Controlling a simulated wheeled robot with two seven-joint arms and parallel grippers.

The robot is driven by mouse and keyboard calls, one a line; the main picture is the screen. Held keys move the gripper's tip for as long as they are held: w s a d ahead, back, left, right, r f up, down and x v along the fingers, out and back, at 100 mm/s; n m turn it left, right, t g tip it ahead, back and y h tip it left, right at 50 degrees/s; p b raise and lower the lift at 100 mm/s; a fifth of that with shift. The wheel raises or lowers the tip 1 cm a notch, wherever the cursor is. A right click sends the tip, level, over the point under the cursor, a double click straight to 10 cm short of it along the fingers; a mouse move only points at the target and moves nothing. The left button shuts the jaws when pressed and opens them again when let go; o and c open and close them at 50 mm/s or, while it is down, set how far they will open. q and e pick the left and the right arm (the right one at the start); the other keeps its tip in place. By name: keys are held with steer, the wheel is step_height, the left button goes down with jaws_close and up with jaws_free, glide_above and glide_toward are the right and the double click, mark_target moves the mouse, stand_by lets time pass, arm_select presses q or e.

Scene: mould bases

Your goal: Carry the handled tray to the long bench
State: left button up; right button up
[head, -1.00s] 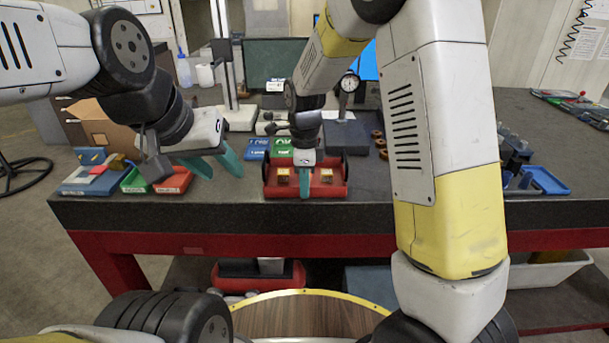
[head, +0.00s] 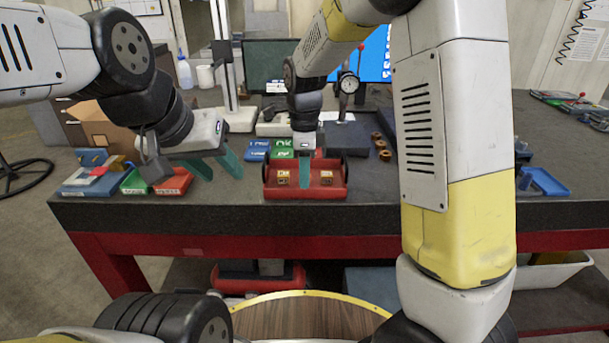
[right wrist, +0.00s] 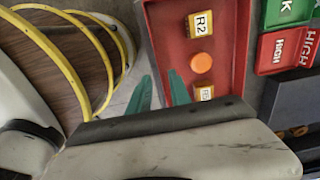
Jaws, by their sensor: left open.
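The red tray (head: 335,192) stands on the dark-topped bench (head: 225,193), with black handles at its left and right ends. It holds two labelled blocks and, in the right wrist view, an orange disc. My right gripper (head: 305,186) points down over the middle of the tray. In the right wrist view its green fingers (right wrist: 160,92) are apart with nothing between them; the tray wall (right wrist: 155,45) lies close beyond them, contact unclear. My left gripper (head: 206,172) is open and empty, above the bench left of the tray. Which bench is the long one is unclear.
Small red (head: 173,184) and green bins and a blue tray lie left of the tray. Blue and green bins (head: 283,147) stand behind it. A dial gauge stand (head: 348,85) is behind right. A blue tray (head: 545,181) lies far right. My right arm hides part of the bench.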

step_height(320, 180, up, 7)
steer(key=s+d+r+n+t+y, duration=0.1)
steer(key=s+d+r+n+t, duration=0.2)
steer(key=s+d+n, duration=0.4)
steer(key=s+d+r+n+t+y, duration=0.1)
steer(key=s+d+r+n+t, duration=0.2)
steer(key=s+d+n, duration=0.4)
steer(key=s+r+n, duration=0.1)
steer(key=s+n, duration=0.3)
steer(key=s, duration=0.1)
steer(key=shift+n, duration=0.3)
steer(key=shift+s+d, duration=0.1)
